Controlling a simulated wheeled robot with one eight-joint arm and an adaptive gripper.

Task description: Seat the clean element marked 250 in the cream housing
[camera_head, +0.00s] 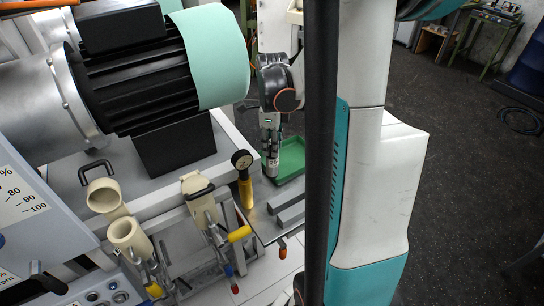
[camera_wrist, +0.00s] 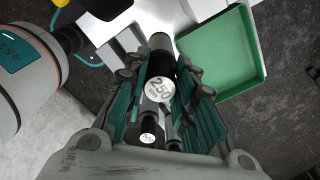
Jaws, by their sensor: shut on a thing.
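My gripper (camera_head: 271,135) points down in the head view, to the right of the cream housings. It is shut on a cylindrical element (camera_wrist: 160,88), whose pale end face reads 250 in the wrist view (camera_wrist: 162,62). The element's far part is dark. A smaller pale disc (camera_wrist: 147,138) with a similar mark shows lower between the fingers; I cannot tell what it belongs to. Open cream cups (camera_head: 128,237) and (camera_head: 105,195) stand at the left in the head view. Another cream housing (camera_head: 197,188) with a dark handle stands nearer the gripper. I cannot see inside it.
A green tray (camera_head: 291,160) lies beside the gripper and looks empty in the wrist view (camera_wrist: 222,50). Grey bars (camera_head: 290,215) lie in front of it. A large motor (camera_head: 150,60) overhangs the left.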

